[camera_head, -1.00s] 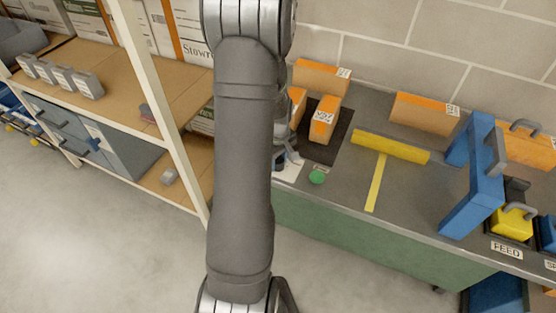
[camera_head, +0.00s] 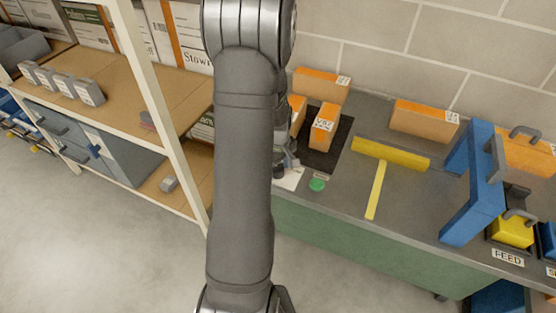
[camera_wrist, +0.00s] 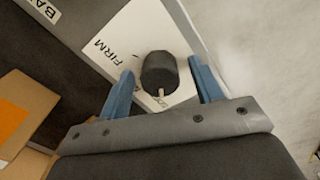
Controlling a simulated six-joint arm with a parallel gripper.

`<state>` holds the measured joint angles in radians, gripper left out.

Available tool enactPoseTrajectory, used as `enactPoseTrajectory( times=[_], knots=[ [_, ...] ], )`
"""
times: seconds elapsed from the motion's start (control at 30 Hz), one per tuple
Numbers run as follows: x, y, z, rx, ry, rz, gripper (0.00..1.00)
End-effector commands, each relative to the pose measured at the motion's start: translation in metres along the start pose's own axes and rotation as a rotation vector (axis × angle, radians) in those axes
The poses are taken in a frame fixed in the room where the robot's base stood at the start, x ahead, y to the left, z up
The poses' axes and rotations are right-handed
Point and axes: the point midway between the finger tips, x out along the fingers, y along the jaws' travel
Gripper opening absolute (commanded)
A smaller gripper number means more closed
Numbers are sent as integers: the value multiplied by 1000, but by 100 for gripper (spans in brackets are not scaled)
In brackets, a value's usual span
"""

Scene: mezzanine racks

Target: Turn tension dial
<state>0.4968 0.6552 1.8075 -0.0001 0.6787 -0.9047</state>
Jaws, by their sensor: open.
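The tension dial (camera_wrist: 159,72) is a dark round knob with a pale pointer mark. It stands on a white label plate (camera_wrist: 124,35) with the word FIRM. My gripper (camera_wrist: 162,80) is open, with one blue finger on each side of the dial. I cannot tell whether either finger touches it. In the head view, my arm hides the dial and most of my gripper; a bit of the white plate (camera_head: 291,180) shows at the bench's left front.
Orange-topped boxes (camera_head: 323,127) stand on the bench behind the dial area; a cardboard box (camera_wrist: 22,112) shows at wrist-view left. A green button (camera_head: 317,185) sits right of the plate.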

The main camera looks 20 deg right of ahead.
Motion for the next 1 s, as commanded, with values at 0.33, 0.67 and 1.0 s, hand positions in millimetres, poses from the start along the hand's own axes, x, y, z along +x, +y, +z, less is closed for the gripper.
enactPoseTrajectory(
  times=[0.33,0.67,1.0],
  knots=[
    [-53,1,-1,0,4,6,60],
    [-131,1,-1,0,4,5,60],
    [-172,0,0,0,1,2,60]
  ],
)
